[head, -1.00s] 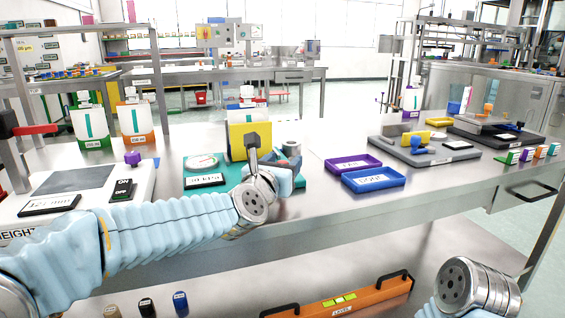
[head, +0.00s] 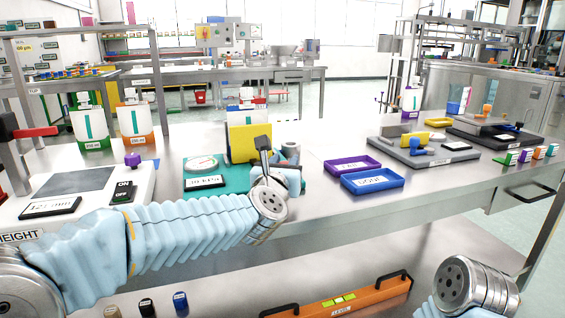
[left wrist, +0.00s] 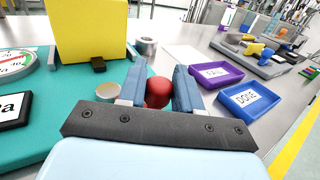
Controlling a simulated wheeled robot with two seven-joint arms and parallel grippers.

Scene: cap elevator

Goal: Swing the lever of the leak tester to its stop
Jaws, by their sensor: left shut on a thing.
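The leak tester has a teal base (head: 203,166) with a round gauge, a kPa display and a yellow block (head: 242,143). Its base (left wrist: 45,130) and yellow block (left wrist: 88,30) also show in the left wrist view. The lever's red knob (left wrist: 158,92) sits between the two blue fingers of my left gripper (left wrist: 158,88), which is shut on it. In the head view my left gripper (head: 288,178) is low at the right end of the tester. My right gripper is out of view.
A purple tray (head: 352,164) and a blue tray (head: 373,180) lie just right of the tester. A scale-like device (head: 75,185) with an ON/OFF switch stands at left. A metal cylinder (left wrist: 145,45) stands behind the knob. Bench between tester and purple tray is clear.

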